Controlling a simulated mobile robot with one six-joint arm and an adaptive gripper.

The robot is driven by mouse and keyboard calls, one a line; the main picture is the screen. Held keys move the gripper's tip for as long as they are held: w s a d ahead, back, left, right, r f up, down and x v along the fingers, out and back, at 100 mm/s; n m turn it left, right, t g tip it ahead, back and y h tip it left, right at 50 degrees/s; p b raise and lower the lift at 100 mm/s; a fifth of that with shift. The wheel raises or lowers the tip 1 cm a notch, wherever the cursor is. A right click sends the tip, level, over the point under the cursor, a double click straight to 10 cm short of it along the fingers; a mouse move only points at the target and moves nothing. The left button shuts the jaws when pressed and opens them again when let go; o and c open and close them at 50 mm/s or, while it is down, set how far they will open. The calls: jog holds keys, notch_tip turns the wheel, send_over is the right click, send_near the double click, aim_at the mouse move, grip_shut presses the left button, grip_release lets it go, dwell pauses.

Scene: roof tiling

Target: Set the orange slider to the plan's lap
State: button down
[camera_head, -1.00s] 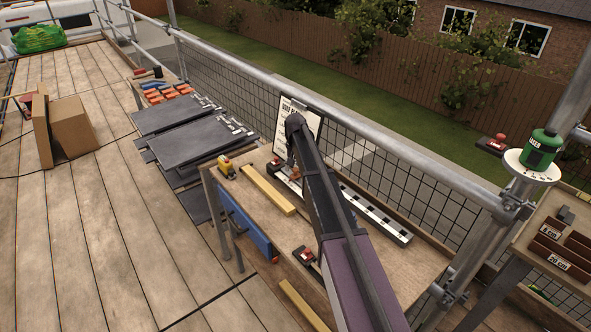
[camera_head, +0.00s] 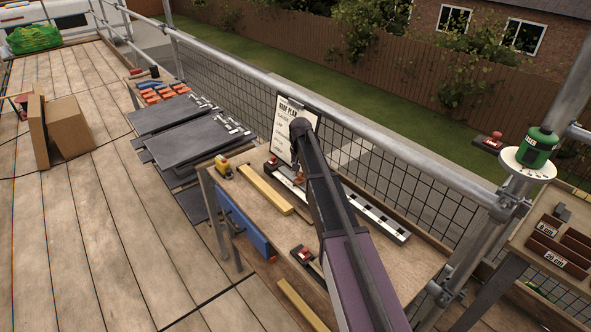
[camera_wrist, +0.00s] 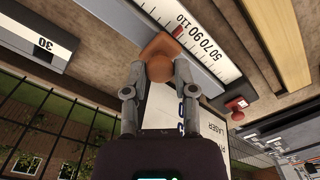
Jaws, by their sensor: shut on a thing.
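The orange slider (camera_wrist: 158,48) with its round knob sits against a white scale (camera_wrist: 205,52) marked 50, 70, 90 and 110 in the wrist view. A red mark shows on the scale near the 90 and 110 figures, just beside the slider. My gripper (camera_wrist: 160,72) is shut on the slider's knob, one finger on each side.
The wooden bench (camera_head: 400,262) carries a yellow batten (camera_head: 265,190), a long black-and-white ruled bar (camera_head: 378,215) and a red-topped tool (camera_head: 305,255). Slates (camera_head: 185,140) are stacked to the left. A green laser (camera_head: 538,147) stands at right. A mesh guardrail runs behind the bench.

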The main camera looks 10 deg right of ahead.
jog(key=shift+s+d, duration=0.1)
jog(key=shift+s, duration=0.15)
jog(key=shift+c, duration=2.1)
grip_release()
jog(key=shift+w, duration=0.2)
